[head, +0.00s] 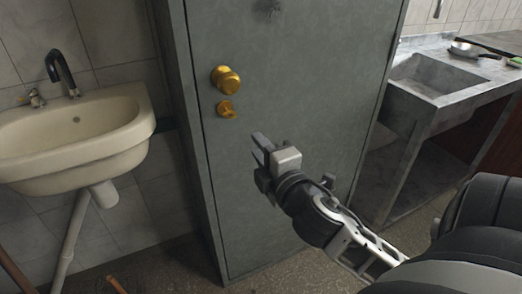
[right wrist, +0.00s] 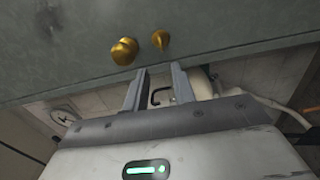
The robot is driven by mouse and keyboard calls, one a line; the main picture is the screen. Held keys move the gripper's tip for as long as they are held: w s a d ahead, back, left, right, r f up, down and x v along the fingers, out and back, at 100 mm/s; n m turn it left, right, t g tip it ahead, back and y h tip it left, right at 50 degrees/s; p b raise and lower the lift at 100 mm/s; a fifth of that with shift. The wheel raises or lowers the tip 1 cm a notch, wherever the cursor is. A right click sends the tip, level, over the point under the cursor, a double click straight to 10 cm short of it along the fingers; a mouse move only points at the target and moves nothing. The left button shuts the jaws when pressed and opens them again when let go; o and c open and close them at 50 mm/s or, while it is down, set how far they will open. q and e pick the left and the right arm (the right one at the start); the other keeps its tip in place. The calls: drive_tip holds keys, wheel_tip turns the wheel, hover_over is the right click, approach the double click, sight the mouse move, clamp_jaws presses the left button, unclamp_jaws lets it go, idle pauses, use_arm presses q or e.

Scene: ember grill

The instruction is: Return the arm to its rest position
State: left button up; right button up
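My right gripper (head: 265,152) is in front of a grey-green door (head: 290,80), to the lower right of its brass fittings. A round brass knob (head: 226,79) and a smaller brass turn-piece (head: 226,108) sit near the door's left edge. In the right wrist view the two fingers of my right gripper (right wrist: 158,80) stand apart with nothing between them. The knob (right wrist: 124,51) and the turn-piece (right wrist: 161,40) show beyond the fingertips, not touched. The door looks shut. My left gripper is not in view.
A cream washbasin (head: 75,140) with a dark tap (head: 60,70) is on the left wall. A concrete counter with a sink (head: 435,78) and a pan (head: 470,50) stands at the right. Speckled floor (head: 260,280) is bare below the door.

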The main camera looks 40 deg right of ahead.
idle(0.5)
drive_tip(key=s+a+f+m+g+y, duration=0.3)
drive_tip(key=s+a+f+m+y, duration=0.1)
drive_tip(key=a+f, duration=0.5)
drive_tip(key=s+a+f+m+g+y, duration=0.3)
drive_tip(key=s+a+f+m, duration=0.4)
drive_tip(key=f, duration=0.6)
drive_tip(key=shift+a+f+m+g+y, duration=0.15)
drive_tip(key=shift+a+m+g+y, duration=0.25)
drive_tip(key=shift+a+m, duration=0.55)
drive_tip(key=shift+d, duration=0.1)
